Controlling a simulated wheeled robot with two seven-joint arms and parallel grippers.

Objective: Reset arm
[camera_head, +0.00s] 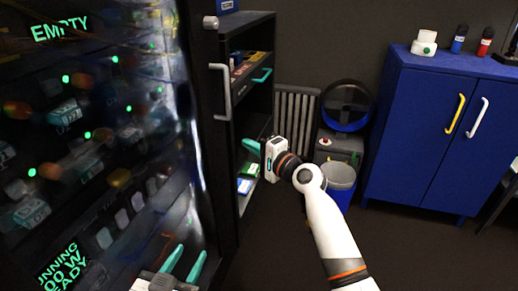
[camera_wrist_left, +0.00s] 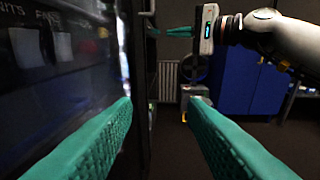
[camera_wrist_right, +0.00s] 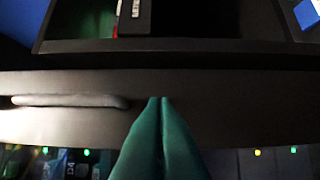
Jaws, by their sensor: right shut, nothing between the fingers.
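My left gripper (camera_head: 184,257) shows at the bottom of the head view, its teal fingers apart and empty, in front of the dark panel with green lights. In the left wrist view the two fingers (camera_wrist_left: 164,103) are spread with nothing between them. My right arm (camera_head: 328,225), white with orange rings, reaches up from the lower right of the head view. Its gripper (camera_head: 249,145) points left at the open dark shelf unit. In the right wrist view its teal fingers (camera_wrist_right: 160,102) are together and empty, in front of a dark edge with a grey handle (camera_wrist_right: 68,101).
The dark panel (camera_head: 95,130) fills the left side. The shelf unit (camera_head: 268,28) holds small items, with a grey vertical handle (camera_head: 222,92) beside it. A blue cabinet (camera_head: 425,115) stands at the right, and a bin (camera_head: 340,174) is behind my right arm. The floor at lower right is clear.

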